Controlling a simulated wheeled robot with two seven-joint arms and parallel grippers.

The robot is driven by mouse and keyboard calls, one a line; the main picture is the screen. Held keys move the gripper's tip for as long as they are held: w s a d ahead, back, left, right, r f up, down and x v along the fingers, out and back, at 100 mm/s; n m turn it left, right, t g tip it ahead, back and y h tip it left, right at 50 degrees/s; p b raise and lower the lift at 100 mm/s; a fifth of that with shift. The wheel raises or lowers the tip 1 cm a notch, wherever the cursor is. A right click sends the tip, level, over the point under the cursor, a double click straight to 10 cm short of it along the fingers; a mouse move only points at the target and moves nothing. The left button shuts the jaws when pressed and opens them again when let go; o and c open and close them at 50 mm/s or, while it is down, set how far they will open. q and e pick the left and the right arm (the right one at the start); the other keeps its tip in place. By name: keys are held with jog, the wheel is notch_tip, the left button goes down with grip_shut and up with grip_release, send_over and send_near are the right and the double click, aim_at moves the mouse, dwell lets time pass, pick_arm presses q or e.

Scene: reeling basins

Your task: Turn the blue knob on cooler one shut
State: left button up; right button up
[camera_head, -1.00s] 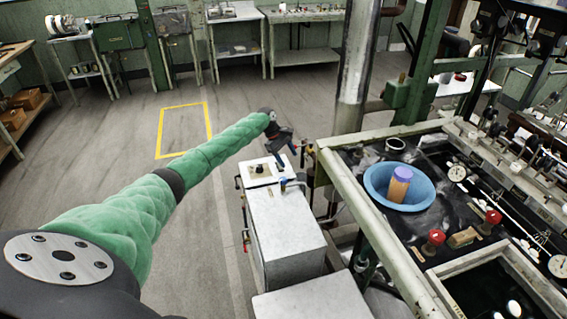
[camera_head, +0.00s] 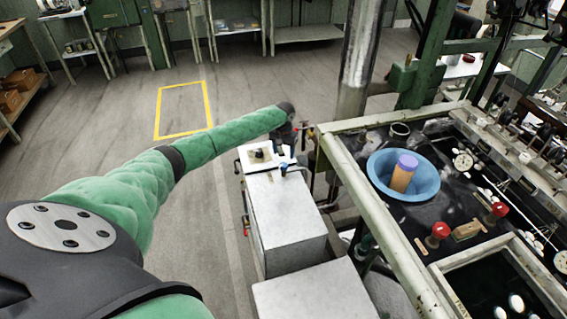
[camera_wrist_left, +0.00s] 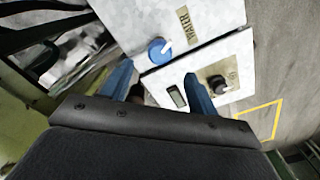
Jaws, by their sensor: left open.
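A white cooler (camera_head: 287,215) stands left of the basin bench; I cannot read whether it is number one. Its blue knob (camera_head: 284,169) sits on the top near the right edge. In the left wrist view the blue knob (camera_wrist_left: 159,50) is large and unobstructed, beside a WATER label. My left gripper (camera_head: 288,148) is over the cooler's far end. In the left wrist view its two blue fingers (camera_wrist_left: 158,86) are apart with nothing between them, and the knob lies beyond them, not touched. My right gripper is not in view.
A black knob (camera_wrist_left: 217,83) and small display (camera_wrist_left: 177,96) sit on the cooler's white panel. A second white box (camera_head: 316,290) stands nearer. The bench with a blue basin (camera_head: 420,181) and red knobs is close on the right. Floor on the left is clear.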

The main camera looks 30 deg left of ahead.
aim_at(283, 164)
pick_arm(q)
jog(key=shift+f+p, duration=0.95)
jog(key=shift+f, duration=2.55)
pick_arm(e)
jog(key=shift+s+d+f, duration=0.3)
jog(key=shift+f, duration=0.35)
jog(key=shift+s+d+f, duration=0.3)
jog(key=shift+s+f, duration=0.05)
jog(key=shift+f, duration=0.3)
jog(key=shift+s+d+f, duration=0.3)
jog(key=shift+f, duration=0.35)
pick_arm(q)
jog(key=c, duration=1)
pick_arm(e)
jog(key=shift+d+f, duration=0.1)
pick_arm(q)
jog(key=shift+f+m+b, duration=0.1)
jog(key=shift+m+b, duration=0.45)
jog(key=shift+m, duration=0.35)
jog(key=shift+m+b, duration=0.45)
jog(key=shift+m, duration=0.85)
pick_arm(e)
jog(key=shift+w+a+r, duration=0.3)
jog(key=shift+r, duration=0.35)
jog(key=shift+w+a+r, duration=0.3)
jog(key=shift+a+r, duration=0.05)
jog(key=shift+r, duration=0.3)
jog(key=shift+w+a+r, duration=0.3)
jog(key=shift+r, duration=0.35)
